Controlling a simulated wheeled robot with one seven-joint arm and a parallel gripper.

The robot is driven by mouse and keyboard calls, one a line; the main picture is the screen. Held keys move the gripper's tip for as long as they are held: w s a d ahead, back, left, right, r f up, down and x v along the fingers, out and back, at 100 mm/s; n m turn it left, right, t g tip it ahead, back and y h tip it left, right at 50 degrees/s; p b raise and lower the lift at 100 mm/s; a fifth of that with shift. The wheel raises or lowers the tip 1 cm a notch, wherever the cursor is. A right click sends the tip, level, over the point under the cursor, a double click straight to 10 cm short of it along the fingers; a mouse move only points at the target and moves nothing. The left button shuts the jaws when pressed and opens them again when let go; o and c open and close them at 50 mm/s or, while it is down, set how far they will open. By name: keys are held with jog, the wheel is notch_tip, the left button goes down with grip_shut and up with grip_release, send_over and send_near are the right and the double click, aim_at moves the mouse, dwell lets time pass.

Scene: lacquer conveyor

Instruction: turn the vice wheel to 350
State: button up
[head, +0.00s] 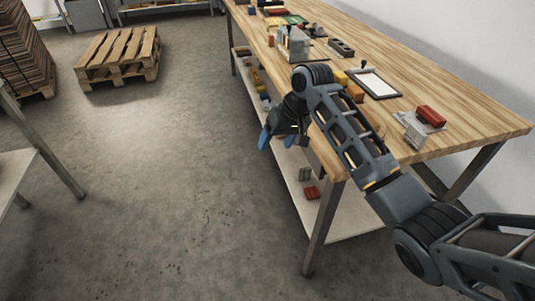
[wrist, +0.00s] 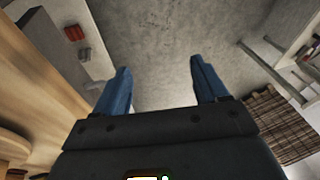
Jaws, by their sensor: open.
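My gripper (head: 277,139) hangs off the near long side of the workbench (head: 465,95), over the floor, with its blue fingers pointing down. In the wrist view my gripper (wrist: 160,72) is open, with nothing between its fingers. I cannot make out the vice wheel or its scale for certain. A grey block-like device (head: 297,44) stands on the bench beyond my arm and may be the vice. My arm hides part of the bench's near edge. A round wooden-coloured shape (wrist: 12,145) shows at the left of the wrist view; I cannot tell what it is.
A framed white panel (head: 374,84), a red block on a grey stand (head: 431,116) and yellow-orange blocks (head: 354,91) lie on the bench. Its lower shelf (head: 345,215) holds a red piece (head: 311,192). A pallet (head: 118,57) lies far left. The floor beside the bench is clear.

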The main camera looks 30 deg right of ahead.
jog(key=shift+t+y, duration=0.3)
jog(key=shift+t, duration=0.1)
jog(key=shift+s+a+f, duration=0.2)
jog(key=shift+a+f, duration=0.35)
jog(key=shift+a, duration=0.3)
jog(key=shift+s+a+f, duration=0.15)
jog(key=shift+a+f, duration=0.35)
jog(key=shift+a, duration=0.35)
